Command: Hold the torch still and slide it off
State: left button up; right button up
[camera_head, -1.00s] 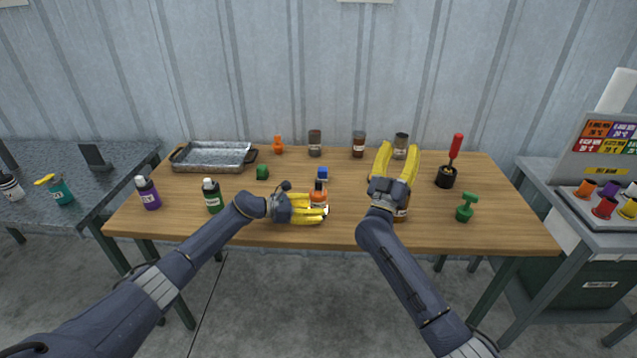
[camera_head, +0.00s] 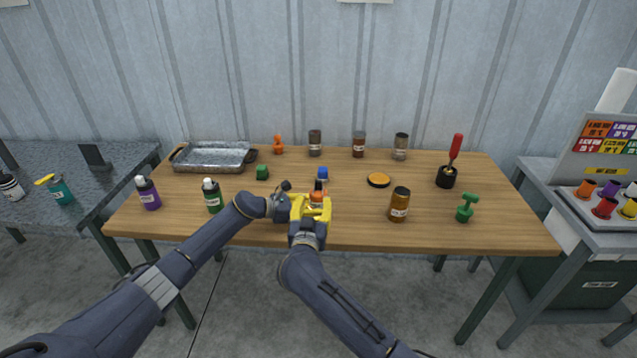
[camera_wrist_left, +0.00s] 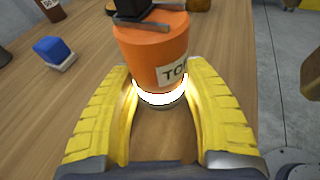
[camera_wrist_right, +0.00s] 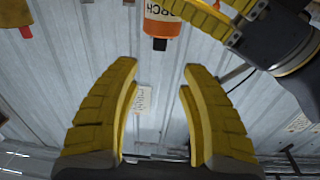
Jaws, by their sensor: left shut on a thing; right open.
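The torch (camera_head: 317,196) is an orange cylinder with a black end, held over the front middle of the table. In the left wrist view the torch (camera_wrist_left: 155,45) shows a bright glowing ring at its lower part. My left gripper (camera_wrist_left: 160,80) is shut on the torch, one yellow finger on each side. My right gripper (camera_head: 312,200) is open in front of the torch. In the right wrist view, the torch (camera_wrist_right: 162,22) lies beyond the open, empty fingers (camera_wrist_right: 157,66), beside the left gripper's fingers.
A blue block (camera_head: 322,173) stands just behind. An amber jar (camera_head: 399,204) and an orange disc (camera_head: 378,180) are to the right. Green (camera_head: 213,196) and purple (camera_head: 148,193) bottles stand left. A metal tray (camera_head: 212,157) is at the back left.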

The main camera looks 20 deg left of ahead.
aim_at(318, 184)
jog(key=w, duration=0.3)
jog(key=w+a, duration=0.1)
jog(key=w, duration=0.7)
jog(key=shift+a, duration=0.2)
jog(key=shift+c, duration=0.5)
grip_shut()
